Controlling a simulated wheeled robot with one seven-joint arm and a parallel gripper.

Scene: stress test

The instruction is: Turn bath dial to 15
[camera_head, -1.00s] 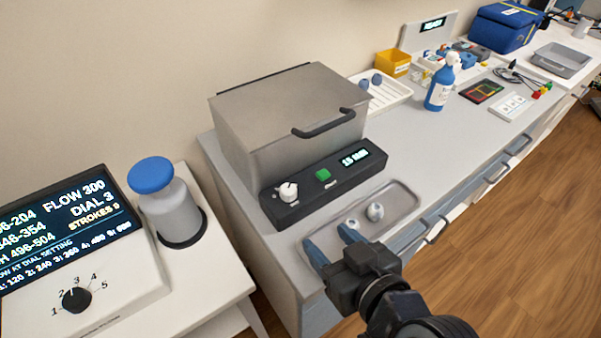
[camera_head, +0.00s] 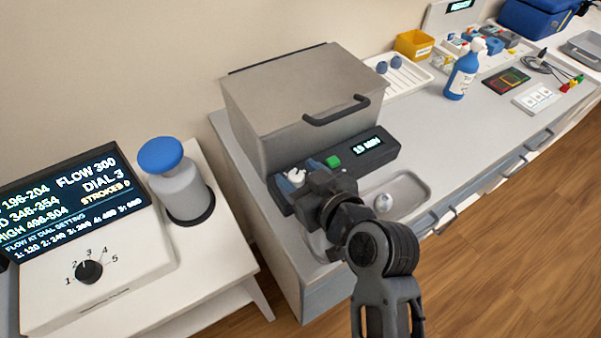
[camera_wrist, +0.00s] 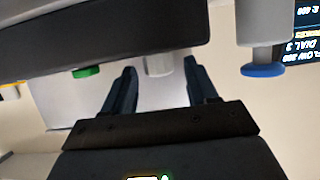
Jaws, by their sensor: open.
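The bath is a grey lidded box (camera_head: 300,90) on the bench, with a dark control panel (camera_head: 378,152) along its front. The white bath dial (camera_head: 296,174) is at the panel's left end, partly hidden by my gripper. A green button (camera_head: 333,162) and a lit display (camera_head: 367,145), which seems to read 15 MIN, are to its right. My gripper (camera_head: 302,177) is open at the dial, its blue fingers on either side. In the wrist view, the dial (camera_wrist: 158,66) shows between the spread fingers (camera_wrist: 160,78); contact cannot be told.
A grey tray (camera_head: 408,190) with a round pale object (camera_head: 383,202) lies in front of the panel, partly behind my arm. A pump console (camera_head: 95,265) and blue-capped bottle (camera_head: 180,185) stand at left. A blue spray bottle (camera_head: 462,78) stands at right.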

